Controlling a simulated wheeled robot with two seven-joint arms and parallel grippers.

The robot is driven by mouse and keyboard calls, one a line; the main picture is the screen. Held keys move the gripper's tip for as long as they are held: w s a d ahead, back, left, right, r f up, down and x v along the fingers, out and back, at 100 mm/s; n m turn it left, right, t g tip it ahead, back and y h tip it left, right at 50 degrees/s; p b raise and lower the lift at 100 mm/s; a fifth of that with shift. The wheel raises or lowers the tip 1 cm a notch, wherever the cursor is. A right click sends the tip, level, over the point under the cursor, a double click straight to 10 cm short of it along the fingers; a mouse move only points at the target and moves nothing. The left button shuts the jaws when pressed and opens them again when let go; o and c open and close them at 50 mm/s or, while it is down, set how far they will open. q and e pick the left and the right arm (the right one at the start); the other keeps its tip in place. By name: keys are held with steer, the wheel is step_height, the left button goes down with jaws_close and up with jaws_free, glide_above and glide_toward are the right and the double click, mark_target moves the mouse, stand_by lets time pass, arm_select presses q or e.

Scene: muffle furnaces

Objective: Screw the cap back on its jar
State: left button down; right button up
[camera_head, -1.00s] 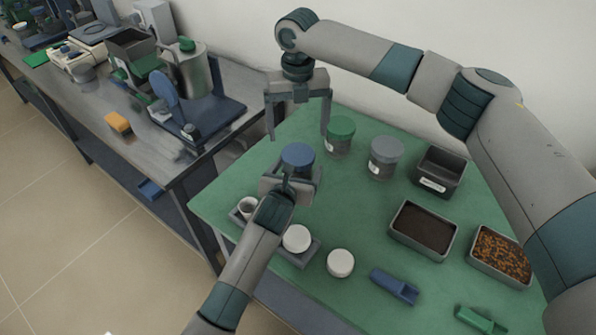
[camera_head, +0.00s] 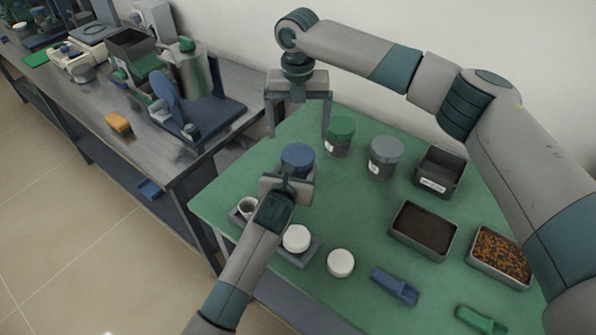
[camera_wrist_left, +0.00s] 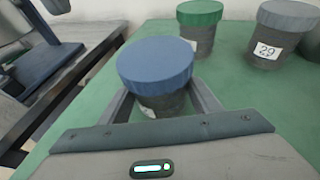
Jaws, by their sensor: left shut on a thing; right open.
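A jar with a blue cap (camera_head: 298,156) stands upright on the green table. My left gripper (camera_head: 292,176) comes in low from the front and is shut on the jar's body, below the cap. The left wrist view shows the blue cap (camera_wrist_left: 155,64) on top of the dark jar (camera_wrist_left: 165,104), between the two fingers (camera_wrist_left: 163,100). I cannot tell whether the cap is screwed tight. My right gripper (camera_head: 299,136) is open and empty, pointing down above and behind the blue cap, apart from it.
A green-capped jar (camera_head: 340,136) and a grey-capped jar (camera_head: 386,157) stand to the right. A steel bench (camera_head: 150,140) stands left.

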mark_target(298, 154)
steer(key=m, duration=0.7)
steer(key=shift+f, duration=0.1)
steer(key=shift+f, duration=3.9)
steer(key=c, duration=1.1)
steer(key=o, duration=1.2)
steer(key=shift+r, duration=0.1)
steer(key=shift+r, duration=2.2)
